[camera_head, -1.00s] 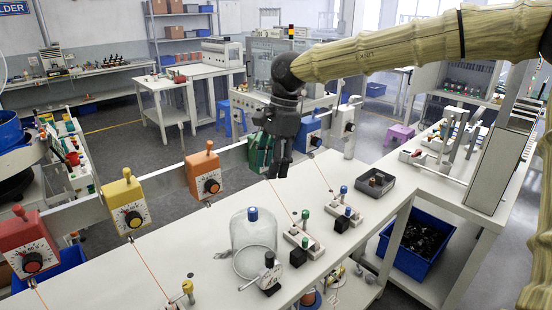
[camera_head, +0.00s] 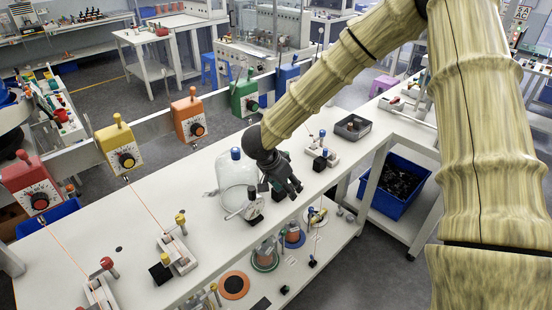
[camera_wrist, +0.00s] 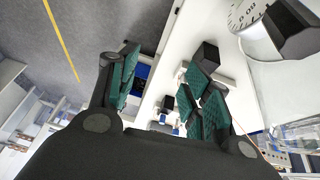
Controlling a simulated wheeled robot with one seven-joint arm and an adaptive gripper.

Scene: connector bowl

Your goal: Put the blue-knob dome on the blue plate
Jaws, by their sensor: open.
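The clear glass dome with a blue knob (camera_head: 237,178) stands upright on the white bench, left of my gripper. My gripper (camera_head: 290,190) is at the bench's front edge, just right of the dome and apart from it, pointing down and to the right. In the wrist view my gripper (camera_wrist: 165,85) has its green-padded fingers spread, with nothing held between them. On the lower shelf, a disc with a blue rim (camera_head: 294,240) shows below my gripper; its detail is too small to tell whether it is the blue plate.
A dial gauge (camera_head: 254,207) stands close in front of the dome, and its face shows in the wrist view (camera_wrist: 246,14). An orange disc (camera_head: 235,285) and a green-rimmed disc (camera_head: 265,262) lie on the lower shelf. A grey tray (camera_head: 352,127) sits farther right on the bench.

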